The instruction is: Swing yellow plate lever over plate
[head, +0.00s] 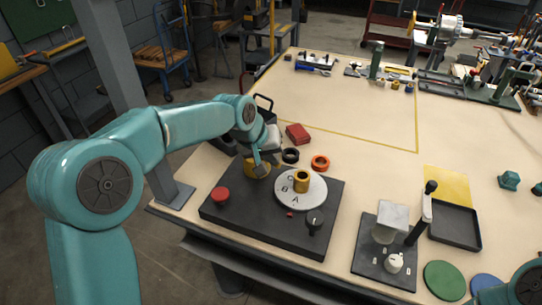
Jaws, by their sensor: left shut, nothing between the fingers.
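A black base (228,217) on the near left of the table carries a pale round plate (312,198) with letters on it. A yellow ring-shaped piece (302,181) stands on the plate. A second yellow part (252,172) is at the back of the base, partly hidden by my left gripper. My left gripper (262,166) is shut and empty, pointing down at that yellow part; I cannot tell whether it touches it. No lever shape can be made out clearly. My right arm shows only as a link at the lower right; its gripper is out of view.
A red knob (221,194) and a dark knob (315,219) are on the base. Behind it lie a black ring (290,155), an orange ring (320,162) and a red block (298,133). A fixture with an upright black-tipped handle (430,188) stands to the right.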

